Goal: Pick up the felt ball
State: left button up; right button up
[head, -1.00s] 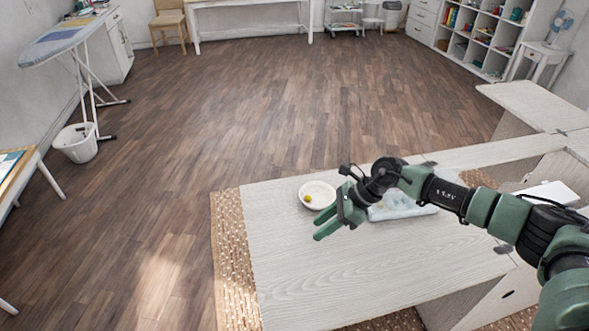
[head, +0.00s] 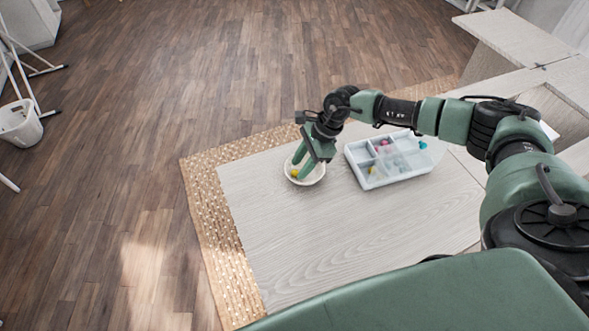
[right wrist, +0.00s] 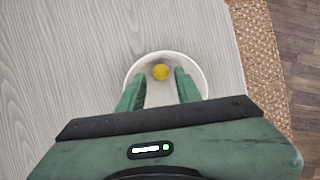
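The felt ball is a small yellow ball (head: 295,173) lying in a white round bowl (head: 316,179) on the light wooden table. It also shows in the right wrist view (right wrist: 160,72), toward the far side of the bowl (right wrist: 201,78). My right gripper (head: 301,164) points down over the bowl; in the right wrist view (right wrist: 158,86) its two fingers are apart, with the ball seen between and just beyond their tips. I cannot tell exactly how high the tips are above the bowl's floor. My left gripper is not in view.
A clear compartment box (head: 375,180) with small coloured pieces stands right of the bowl, under my right forearm. The table top (head: 300,235) is clear in front. A woven rug (head: 205,200) lies under the table. A white basket (head: 20,124) stands at far left.

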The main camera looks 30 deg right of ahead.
aim_at(295, 174)
jog(key=shift+x, duration=1.15)
jog(key=shift+d, duration=0.1)
grip_shut()
